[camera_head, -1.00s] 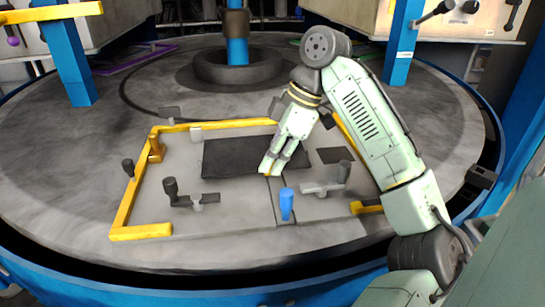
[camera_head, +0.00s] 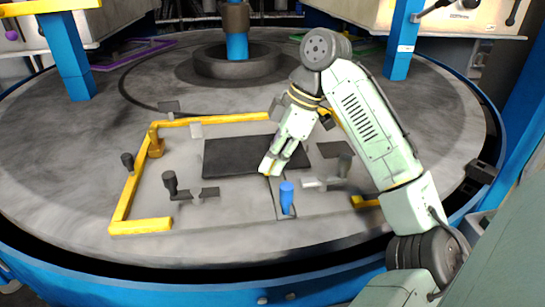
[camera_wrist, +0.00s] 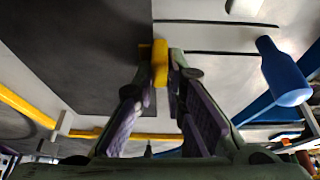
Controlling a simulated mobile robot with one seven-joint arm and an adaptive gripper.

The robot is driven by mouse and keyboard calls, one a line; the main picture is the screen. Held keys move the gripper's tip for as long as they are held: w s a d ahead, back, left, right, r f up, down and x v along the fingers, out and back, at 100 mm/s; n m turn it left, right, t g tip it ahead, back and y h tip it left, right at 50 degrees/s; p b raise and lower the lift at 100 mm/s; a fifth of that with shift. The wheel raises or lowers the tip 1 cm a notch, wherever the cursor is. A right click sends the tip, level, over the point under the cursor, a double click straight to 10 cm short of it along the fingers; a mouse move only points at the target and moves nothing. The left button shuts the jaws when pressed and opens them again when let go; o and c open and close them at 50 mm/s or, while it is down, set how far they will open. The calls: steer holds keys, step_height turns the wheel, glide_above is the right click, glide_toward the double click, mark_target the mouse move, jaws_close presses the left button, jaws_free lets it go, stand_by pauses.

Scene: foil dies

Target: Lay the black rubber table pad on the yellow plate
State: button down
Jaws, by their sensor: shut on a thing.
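The black rubber pad (camera_head: 235,157) lies flat, as far as I can tell, on the grey surface inside the yellow border. In the wrist view it is the large dark sheet (camera_wrist: 75,55) at left. My gripper (camera_head: 268,168) is at its front right edge, pointing down. In the wrist view the fingers (camera_wrist: 160,80) are closed on a small yellow piece (camera_wrist: 160,58) at the pad's edge; I cannot tell whether it is fixed to the pad. The yellow rails (camera_head: 125,200) border a grey plate (camera_head: 235,205); no other yellow plate is clear.
A blue peg (camera_head: 287,199) stands just in front of my gripper. Dark-knobbed clamps stand at left (camera_head: 170,184) and right (camera_head: 344,165). A small dark square (camera_head: 333,150) lies right of my gripper. The round table (camera_head: 75,150) is mostly clear at left.

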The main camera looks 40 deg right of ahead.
steer(key=shift+f, duration=0.4)
steer(key=c, duration=1.6)
jaws_free()
steer(key=shift+o, duration=0.2)
steer(key=v, duration=1.2)
